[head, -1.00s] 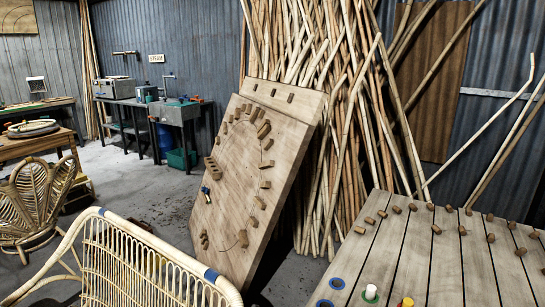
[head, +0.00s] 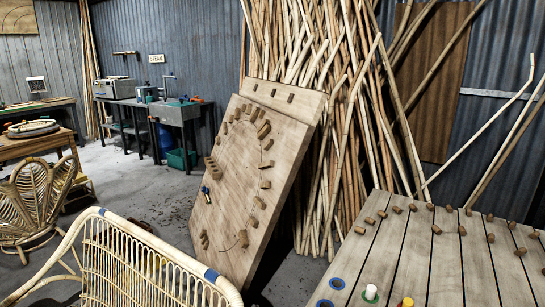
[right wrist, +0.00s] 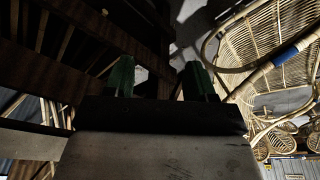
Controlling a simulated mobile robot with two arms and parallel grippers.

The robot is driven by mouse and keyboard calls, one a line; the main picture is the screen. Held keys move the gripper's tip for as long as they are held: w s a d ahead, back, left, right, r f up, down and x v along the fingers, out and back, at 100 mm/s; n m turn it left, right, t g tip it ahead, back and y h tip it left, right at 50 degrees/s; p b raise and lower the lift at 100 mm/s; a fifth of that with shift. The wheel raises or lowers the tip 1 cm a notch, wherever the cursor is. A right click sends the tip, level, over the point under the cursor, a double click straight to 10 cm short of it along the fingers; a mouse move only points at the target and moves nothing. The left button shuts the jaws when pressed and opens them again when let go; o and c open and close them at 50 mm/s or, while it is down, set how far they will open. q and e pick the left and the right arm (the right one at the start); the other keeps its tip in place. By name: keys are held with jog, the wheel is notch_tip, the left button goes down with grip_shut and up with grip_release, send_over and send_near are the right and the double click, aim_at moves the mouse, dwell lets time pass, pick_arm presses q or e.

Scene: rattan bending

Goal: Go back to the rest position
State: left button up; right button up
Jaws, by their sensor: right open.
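My right gripper (right wrist: 158,80) shows in the right wrist view, with its two green fingertips apart and nothing seen between them. That view is dark. A rattan chair (right wrist: 262,50) with a blue band on its rim is to the right of the fingers there, apart from them. Neither gripper shows in the head view. The rattan chair also stands at the bottom left of the head view (head: 150,262).
A tilted wooden peg board (head: 235,185) leans in the middle. A slatted table (head: 430,265) with pegs and several coloured knobs is at the right. Rattan poles (head: 340,110) lean on the wall. A steam bench (head: 160,110) stands behind. Grey floor (head: 130,185) is clear at the left.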

jog(key=s+d+f+g, duration=0.1)
jog(key=s+f, duration=0.4)
jog(key=f, duration=0.7)
jog(key=s+d+f+g, duration=0.1)
jog(key=s+f, duration=0.5)
jog(key=f, duration=0.6)
jog(key=s+d+f, duration=0.1)
jog(key=s+f, duration=0.3)
jog(key=s, duration=0.4)
jog(key=shift+d+f, duration=0.1)
